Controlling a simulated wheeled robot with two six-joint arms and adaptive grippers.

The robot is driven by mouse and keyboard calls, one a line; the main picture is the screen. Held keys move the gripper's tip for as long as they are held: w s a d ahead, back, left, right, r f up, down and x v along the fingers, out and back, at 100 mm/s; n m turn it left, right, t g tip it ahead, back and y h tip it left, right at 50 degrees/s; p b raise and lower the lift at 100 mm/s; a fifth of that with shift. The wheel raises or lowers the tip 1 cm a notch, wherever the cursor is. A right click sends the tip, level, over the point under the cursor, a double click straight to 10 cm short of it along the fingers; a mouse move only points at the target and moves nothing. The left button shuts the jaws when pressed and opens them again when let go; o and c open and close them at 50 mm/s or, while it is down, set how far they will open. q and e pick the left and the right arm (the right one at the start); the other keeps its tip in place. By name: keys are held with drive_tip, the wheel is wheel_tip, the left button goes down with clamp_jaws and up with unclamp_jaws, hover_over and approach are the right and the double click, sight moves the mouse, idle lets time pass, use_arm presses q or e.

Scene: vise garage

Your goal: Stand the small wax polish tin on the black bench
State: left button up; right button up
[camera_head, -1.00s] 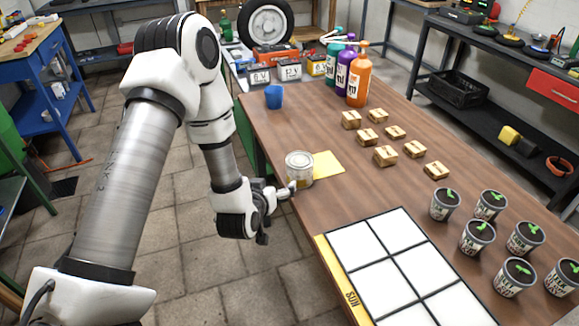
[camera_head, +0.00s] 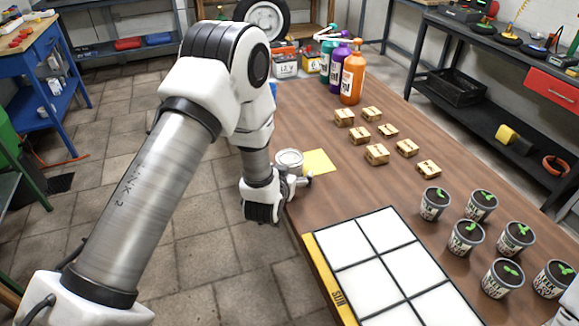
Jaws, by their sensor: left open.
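A silvery tin with a pale label (camera_head: 290,157) stands upright on the brown wooden table, near its left edge and beside a yellow sheet. The label is too small to read, so I cannot tell if it is the wax polish tin. My left gripper (camera_head: 297,181) is open at the table edge, right at the near side of the tin and hiding its lower part. I cannot tell if the fingers touch it. A black bench (camera_head: 480,95) stands along the right wall. My right gripper is out of view.
A white-tiled board (camera_head: 375,260) lies on the near table. Several small boxes (camera_head: 376,153), potted seedlings (camera_head: 467,237) and bottles (camera_head: 353,75) stand around the table. The black bench carries tools on top, with a black crate (camera_head: 456,87) and a yellow item on its lower shelf.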

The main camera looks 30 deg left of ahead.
sight(290, 162)
use_arm(q)
drive_tip(key=c, duration=1.6)
drive_tip(key=shift+o, duration=0.2)
drive_tip(key=shift+r, duration=0.55)
wheel_tip(290, 162, up, 2)
drive_tip(key=shift+r, duration=0.1)
drive_tip(key=s+d+r+p, duration=0.15)
drive_tip(key=s+p, duration=0.25)
drive_tip(key=s, duration=0.4)
drive_tip(key=s+d+p, duration=0.3)
drive_tip(key=s+p, duration=0.1)
drive_tip(key=s, duration=0.3)
drive_tip(key=w+d+h, duration=0.1)
drive_tip(key=d, duration=0.1)
drive_tip(key=w+d+f+m+h, duration=0.1)
drive_tip(key=d, duration=0.1)
drive_tip(key=w+d+m, duration=0.1)
drive_tip(key=d, duration=0.1)
drive_tip(key=shift+w+d+f+h, duration=0.25)
drive_tip(key=shift+w+d+h, duration=0.1)
drive_tip(key=shift+w+h, duration=0.05)
drive_tip(key=s+a+r+n+y, duration=0.1)
drive_tip(key=s+a+n+y, duration=0.1)
drive_tip(key=s+a, duration=0.2)
drive_tip(key=a, duration=0.3)
drive_tip(key=shift+s+a+r+y, duration=0.25)
drive_tip(key=shift+a+r+y, duration=0.1)
drive_tip(key=shift+r+y, duration=0.05)
